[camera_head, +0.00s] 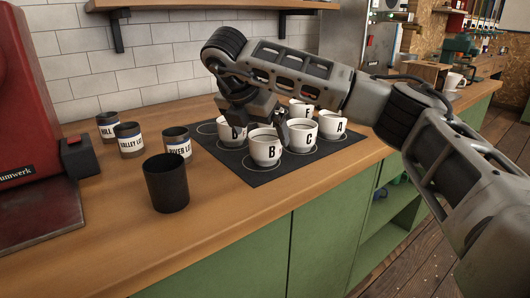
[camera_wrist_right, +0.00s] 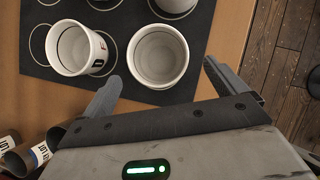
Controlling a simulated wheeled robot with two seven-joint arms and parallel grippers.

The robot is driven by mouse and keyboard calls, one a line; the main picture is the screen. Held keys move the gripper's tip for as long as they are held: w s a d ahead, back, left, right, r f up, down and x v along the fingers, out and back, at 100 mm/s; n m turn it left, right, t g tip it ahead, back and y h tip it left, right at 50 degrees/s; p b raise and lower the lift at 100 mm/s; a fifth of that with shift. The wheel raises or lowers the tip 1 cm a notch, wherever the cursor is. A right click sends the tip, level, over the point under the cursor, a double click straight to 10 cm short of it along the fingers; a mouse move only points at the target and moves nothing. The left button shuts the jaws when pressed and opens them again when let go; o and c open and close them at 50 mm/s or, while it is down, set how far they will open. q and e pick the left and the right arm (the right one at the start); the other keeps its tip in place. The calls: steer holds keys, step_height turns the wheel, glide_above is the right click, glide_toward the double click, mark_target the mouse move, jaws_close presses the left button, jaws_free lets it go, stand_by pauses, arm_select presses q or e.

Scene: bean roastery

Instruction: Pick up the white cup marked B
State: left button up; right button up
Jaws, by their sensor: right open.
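The white cup marked B (camera_head: 265,150) stands upright on a dark mat (camera_head: 275,178), near the mat's front left corner. My right gripper (camera_head: 260,124) is just above and behind it, open and empty. In the right wrist view the gripper (camera_wrist_right: 161,71) has its fingers spread, with a white cup (camera_wrist_right: 158,88) ahead of the gap between them. From its place at the mat's corner this appears to be cup B, though its letter is hidden there. No finger visibly grips it. My left gripper is not in view.
White cup D (camera_head: 226,133) stands close on the left, partly behind my gripper. Cups C (camera_head: 301,137), E (camera_head: 302,106) and A (camera_head: 332,126) stand right and behind. A dark tumbler (camera_head: 166,183) and labelled tins (camera_head: 129,139) stand left. The front counter strip is clear.

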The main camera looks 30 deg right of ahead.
steer(key=shift+d+x, duration=0.15)
steer(key=shift+x, duration=1.65)
steer(key=shift+d+x, duration=0.1)
steer(key=shift+x, duration=1.65)
steer(key=shift+w+r, duration=0.1)
steer(key=shift+r, duration=0.15)
steer(key=c, duration=1.2)
